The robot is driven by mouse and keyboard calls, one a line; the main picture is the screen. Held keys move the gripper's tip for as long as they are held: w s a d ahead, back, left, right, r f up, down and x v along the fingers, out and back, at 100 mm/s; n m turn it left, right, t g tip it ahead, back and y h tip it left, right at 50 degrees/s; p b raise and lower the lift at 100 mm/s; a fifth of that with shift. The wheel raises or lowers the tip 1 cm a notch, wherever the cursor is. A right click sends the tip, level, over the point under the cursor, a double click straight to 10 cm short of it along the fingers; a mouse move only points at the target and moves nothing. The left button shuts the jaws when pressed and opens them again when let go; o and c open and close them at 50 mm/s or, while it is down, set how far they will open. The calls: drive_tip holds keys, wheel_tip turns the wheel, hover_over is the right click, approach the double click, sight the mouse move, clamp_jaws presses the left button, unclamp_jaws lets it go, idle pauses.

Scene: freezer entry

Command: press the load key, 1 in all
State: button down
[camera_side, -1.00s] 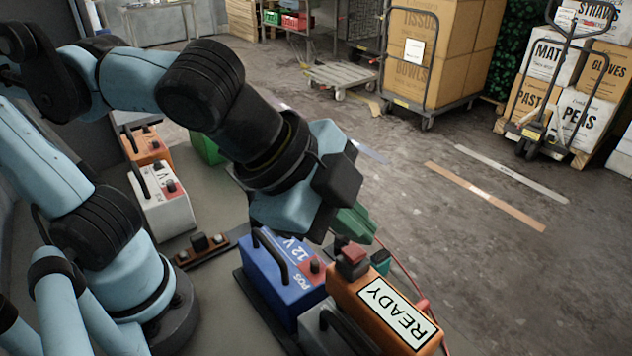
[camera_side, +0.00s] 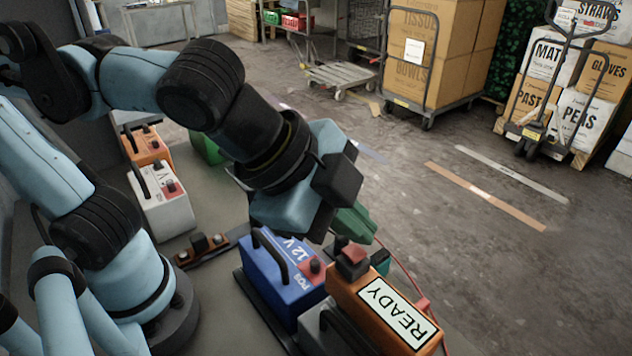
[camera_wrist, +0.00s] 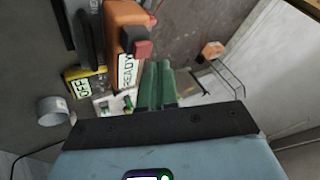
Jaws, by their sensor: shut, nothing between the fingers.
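An orange tester (camera_side: 345,292) with a white READY label (camera_side: 398,313) stands at the front of the bench. In the wrist view the tester (camera_wrist: 122,14) is at the top, with its READY label (camera_wrist: 128,70) below. A block with a red top (camera_side: 352,256) sits on its far end, and a red part (camera_wrist: 144,48) shows in the wrist view. I cannot tell which part is the load key. My gripper (camera_side: 366,232) has green fingers, shut and empty, just beyond the tester's far end. In the wrist view the shut fingers (camera_wrist: 158,72) point past the READY label.
A blue 12 V battery (camera_side: 272,272) with a black handle stands left of the tester. A white battery (camera_side: 165,207) and an orange one (camera_side: 147,147) are farther back. A red cable (camera_side: 408,277) runs beside the tester.

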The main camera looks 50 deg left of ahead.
sight(350, 252)
drive_tip(key=shift+f, duration=0.1)
idle(0.6)
drive_tip(key=shift+f, duration=0.3)
drive_tip(key=shift+f, duration=0.45)
idle(0.7)
drive_tip(key=shift+r, duration=0.85)
drive_tip(key=shift+r, duration=2.55)
